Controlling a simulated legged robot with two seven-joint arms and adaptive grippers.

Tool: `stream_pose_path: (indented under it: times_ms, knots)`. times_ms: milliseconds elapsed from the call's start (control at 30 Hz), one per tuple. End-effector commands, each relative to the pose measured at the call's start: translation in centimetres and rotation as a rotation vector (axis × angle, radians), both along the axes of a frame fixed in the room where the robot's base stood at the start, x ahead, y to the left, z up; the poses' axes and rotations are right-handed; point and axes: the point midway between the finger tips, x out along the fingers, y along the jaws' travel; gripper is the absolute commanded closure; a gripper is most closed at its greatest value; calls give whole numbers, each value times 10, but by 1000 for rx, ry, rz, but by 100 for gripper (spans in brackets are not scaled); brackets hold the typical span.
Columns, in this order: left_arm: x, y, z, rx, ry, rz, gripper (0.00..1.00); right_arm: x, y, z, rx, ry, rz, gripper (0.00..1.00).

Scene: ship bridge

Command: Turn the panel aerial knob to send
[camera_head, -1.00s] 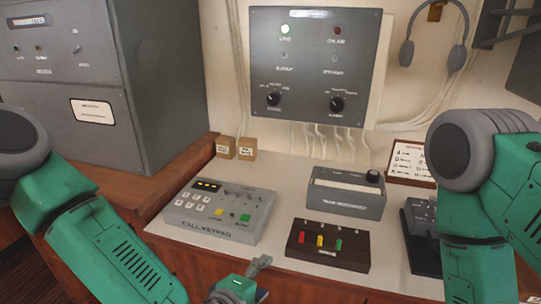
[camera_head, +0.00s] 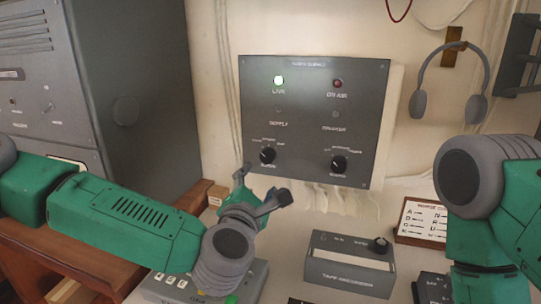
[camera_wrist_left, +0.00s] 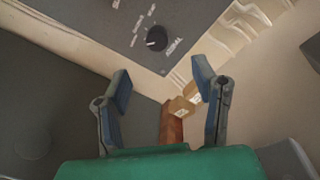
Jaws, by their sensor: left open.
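The grey wall panel (camera_head: 310,120) has two black knobs, a lit green LIVE lamp and a dark red ON AIR lamp. The left knob (camera_head: 268,155) sits low on the panel, and the right knob (camera_head: 338,164) is beside it. The knob labels are too small to read surely. My left gripper (camera_head: 262,187) is open and empty, just below the left knob. In the left wrist view, a black knob (camera_wrist_left: 157,38) with a pale pointer lies beyond the two spread fingers (camera_wrist_left: 161,82), apart from them. My right gripper is out of view.
A tape recorder box (camera_head: 350,265) stands on the desk below the panel. A keypad (camera_head: 175,288) is partly hidden under my left arm. A large grey cabinet (camera_head: 130,60) stands left, and headphones (camera_head: 450,85) hang right. Small cardboard boxes (camera_head: 218,194) are behind my arm.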

Motion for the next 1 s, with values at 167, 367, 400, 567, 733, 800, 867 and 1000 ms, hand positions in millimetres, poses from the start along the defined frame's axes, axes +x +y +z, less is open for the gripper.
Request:
stream_pose_path:
  times_ms: [167,367,400,567,733,800,867,1000]
  knots:
    - [38,-5,0,1,-1,4,47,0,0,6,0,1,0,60]
    - [80,-14,-1,3,0,2,47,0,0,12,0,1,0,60]
    - [86,-17,-1,3,0,1,47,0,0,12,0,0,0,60]
    - [106,-22,-1,4,1,-1,47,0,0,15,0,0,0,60]
    - [117,-24,-1,3,1,-2,47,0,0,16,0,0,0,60]
    - [118,-24,-2,3,1,-1,47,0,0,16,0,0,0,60]
    - [119,-24,-2,3,1,-1,47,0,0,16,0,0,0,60]
    - [118,-23,-2,3,1,-1,47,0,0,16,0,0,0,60]
